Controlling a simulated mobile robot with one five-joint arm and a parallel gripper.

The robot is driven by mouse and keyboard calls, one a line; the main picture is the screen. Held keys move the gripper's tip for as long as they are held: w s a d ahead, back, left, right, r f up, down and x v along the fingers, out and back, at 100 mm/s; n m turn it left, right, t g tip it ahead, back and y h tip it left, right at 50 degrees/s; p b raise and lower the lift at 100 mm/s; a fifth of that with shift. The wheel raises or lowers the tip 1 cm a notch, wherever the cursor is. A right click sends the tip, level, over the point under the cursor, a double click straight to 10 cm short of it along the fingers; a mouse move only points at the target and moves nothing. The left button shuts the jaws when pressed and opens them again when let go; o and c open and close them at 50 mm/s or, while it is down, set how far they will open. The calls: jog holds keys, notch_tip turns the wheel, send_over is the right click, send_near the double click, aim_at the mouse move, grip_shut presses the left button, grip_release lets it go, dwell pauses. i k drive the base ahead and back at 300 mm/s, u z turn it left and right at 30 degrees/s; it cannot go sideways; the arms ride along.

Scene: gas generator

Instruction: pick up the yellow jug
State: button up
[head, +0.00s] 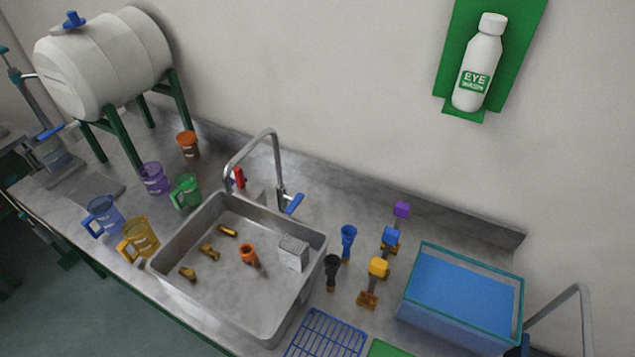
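The yellow jug (142,236) stands upright on the metal counter in the head view, at the left near the front edge. Its handle points left. It is just left of the sink basin's (178,240) left rim. A blue jug (104,214) stands close behind it to the left. I cannot make out my gripper in this view.
A purple jug (154,178), a green jug (186,190) and an orange cup (188,145) stand farther back. A white barrel (105,65) on green legs rises behind. The sink holds several brass fittings and has a tall curved tap (275,150). A blue tub (460,290) is at right.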

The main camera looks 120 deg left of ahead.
aim_at(138, 243)
jog(key=z, duration=5.5)
jog(key=i, duration=1.5)
jog(key=z, duration=0.05)
